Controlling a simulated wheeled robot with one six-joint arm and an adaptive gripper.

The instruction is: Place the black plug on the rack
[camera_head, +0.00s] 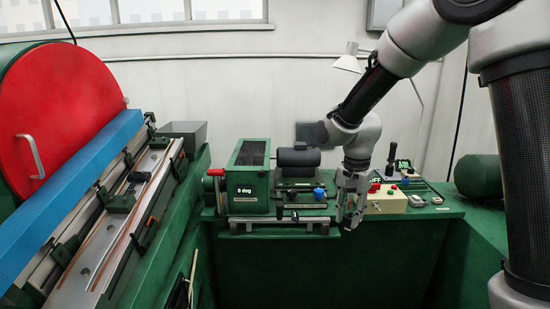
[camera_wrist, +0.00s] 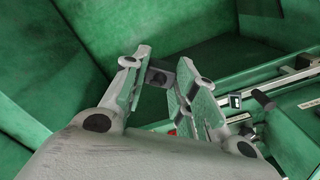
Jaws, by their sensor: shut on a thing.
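My gripper (camera_head: 350,222) points down at the front edge of the green bench, at the right end of a metal rail. In the wrist view its two fingers (camera_wrist: 160,85) stand either side of a small dark block, which looks like the black plug (camera_wrist: 159,76). The plug sits between the fingertips; it cannot be made out in the head view. I cannot tell for certain which part is the rack. The low metal rail (camera_head: 262,226) along the bench front carries small black pieces (camera_head: 295,215).
A green machine box (camera_head: 248,190) with a "0 deg" display stands left of the arm, beside a dark cylinder (camera_head: 299,158). A cream control box (camera_head: 386,200) is close to the right of my gripper. A large red disc (camera_head: 60,115) and blue beam (camera_head: 75,190) fill the left.

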